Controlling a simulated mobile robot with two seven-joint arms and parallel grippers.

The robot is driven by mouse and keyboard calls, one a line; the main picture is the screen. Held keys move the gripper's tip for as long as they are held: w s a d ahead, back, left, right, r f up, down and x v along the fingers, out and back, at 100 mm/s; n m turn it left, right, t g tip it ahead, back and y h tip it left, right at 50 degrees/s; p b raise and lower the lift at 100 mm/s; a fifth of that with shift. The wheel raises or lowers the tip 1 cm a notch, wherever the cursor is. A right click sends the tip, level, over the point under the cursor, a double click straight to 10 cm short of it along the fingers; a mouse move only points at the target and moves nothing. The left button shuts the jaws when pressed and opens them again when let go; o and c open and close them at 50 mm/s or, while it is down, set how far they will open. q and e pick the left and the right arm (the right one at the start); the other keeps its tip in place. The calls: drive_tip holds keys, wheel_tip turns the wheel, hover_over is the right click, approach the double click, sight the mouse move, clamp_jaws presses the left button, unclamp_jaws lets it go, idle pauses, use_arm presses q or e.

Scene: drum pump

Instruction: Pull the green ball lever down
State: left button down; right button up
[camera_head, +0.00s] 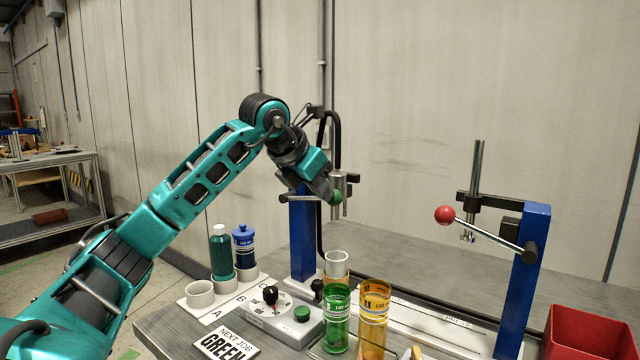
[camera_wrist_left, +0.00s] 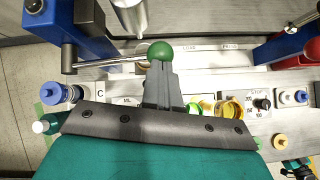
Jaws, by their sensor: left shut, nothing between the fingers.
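The green ball (camera_head: 336,198) is the end knob of a thin metal lever (camera_head: 300,198) on the left blue post (camera_head: 303,235). The lever lies about level. My left gripper (camera_head: 328,192) is shut and empty, its fingertips right at the ball and partly hiding it and the lever. In the left wrist view the green ball (camera_wrist_left: 160,50) sits just beyond the closed fingertips (camera_wrist_left: 160,68). Whether they touch it, I cannot tell.
A red ball lever (camera_head: 445,214) is on the right blue post (camera_head: 525,275). Green (camera_head: 336,325) and amber (camera_head: 374,315) containers stand in front, near a control box (camera_head: 280,318) and a sign reading "NEXT JOB GREEN" (camera_head: 228,345). Bottles (camera_head: 221,255) stand left; a red bin (camera_head: 590,335) right.

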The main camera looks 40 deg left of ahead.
use_arm(q)
wheel_tip(320, 180, down, 10)
drive_tip(key=m+y+b, duration=0.1)
drive_tip(key=y+b, duration=0.1)
drive_tip(key=b, duration=0.2)
drive_tip(key=shift+f+y, duration=0.15)
drive_tip(key=shift+y, duration=0.15)
use_arm(e)
drive_tip(key=shift+w+a+f+y, duration=0.3)
drive_tip(key=shift+w+a+f, duration=0.15)
drive_tip(key=shift+a+f, duration=0.3)
use_arm(q)
drive_tip(key=shift+d, duration=0.1)
use_arm(e)
drive_tip(key=shift+r, duration=0.15)
use_arm(q)
drive_tip(key=shift+r+p, duration=0.7)
drive_tip(key=shift+r, duration=0.1)
use_arm(e)
drive_tip(key=shift+s+r, duration=0.15)
drive_tip(key=shift+r, duration=0.3)
